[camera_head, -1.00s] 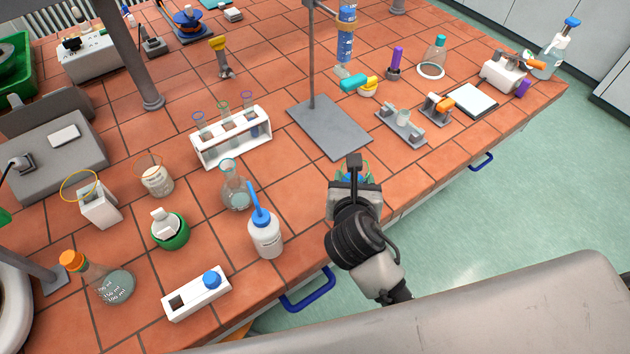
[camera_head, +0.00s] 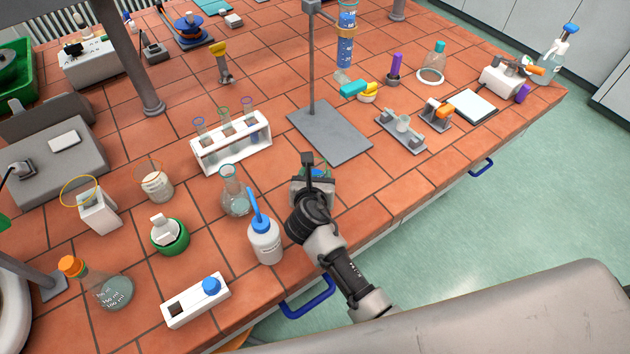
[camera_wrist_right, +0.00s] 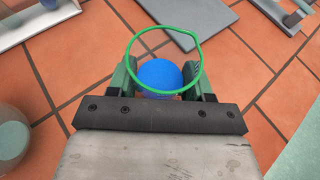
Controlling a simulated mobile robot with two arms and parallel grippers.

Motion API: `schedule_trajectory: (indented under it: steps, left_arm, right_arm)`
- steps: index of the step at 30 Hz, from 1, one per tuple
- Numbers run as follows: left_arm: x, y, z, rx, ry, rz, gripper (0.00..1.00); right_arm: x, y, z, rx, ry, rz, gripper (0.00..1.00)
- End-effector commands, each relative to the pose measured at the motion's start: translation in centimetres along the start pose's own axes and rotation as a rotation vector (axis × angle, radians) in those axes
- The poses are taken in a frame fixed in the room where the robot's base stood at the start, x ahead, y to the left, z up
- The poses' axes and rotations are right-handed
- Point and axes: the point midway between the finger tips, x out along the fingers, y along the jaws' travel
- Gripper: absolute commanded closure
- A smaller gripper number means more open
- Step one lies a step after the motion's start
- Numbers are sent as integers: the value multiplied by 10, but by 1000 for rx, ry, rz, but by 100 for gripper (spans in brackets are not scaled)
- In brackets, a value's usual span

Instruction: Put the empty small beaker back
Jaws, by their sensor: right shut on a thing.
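My right gripper (camera_head: 314,180) is shut on a small clear beaker with a green rim (camera_head: 317,166), near the front edge of the tiled bench. In the right wrist view the green rim (camera_wrist_right: 135,42) shows between the two fingers (camera_wrist_right: 166,85). A round blue shape (camera_wrist_right: 160,74) shows within the rim; I cannot tell whether it is inside the beaker or seen through it. My gripper hides most of the beaker in the head view, and I cannot tell whether its base touches the tiles. My left gripper is not in view.
To the left stand a conical flask (camera_head: 236,195), a blue-tipped wash bottle (camera_head: 265,243) and a white rack of test tubes (camera_head: 232,149). A grey stand base (camera_head: 330,131) lies just behind the gripper. Tiles to the right of the gripper are clear.

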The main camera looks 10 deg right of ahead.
Motion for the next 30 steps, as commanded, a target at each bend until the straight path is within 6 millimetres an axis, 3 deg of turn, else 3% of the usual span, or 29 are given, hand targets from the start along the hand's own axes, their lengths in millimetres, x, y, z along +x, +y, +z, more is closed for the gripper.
schedule_trajectory:
  steps: [6,15,16,21,30]
  left_arm:
    - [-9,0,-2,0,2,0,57]
    - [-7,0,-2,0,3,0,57]
    - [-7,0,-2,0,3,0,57]
    - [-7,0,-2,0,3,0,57]
    - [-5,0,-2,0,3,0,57]
  right_arm:
    - [6,0,-16,-1,-1,1,82]
    - [8,0,-19,0,-1,1,82]
    - [8,0,-20,0,0,0,48]
    - [7,0,-19,0,0,0,24]
    - [8,0,-20,1,0,0,24]
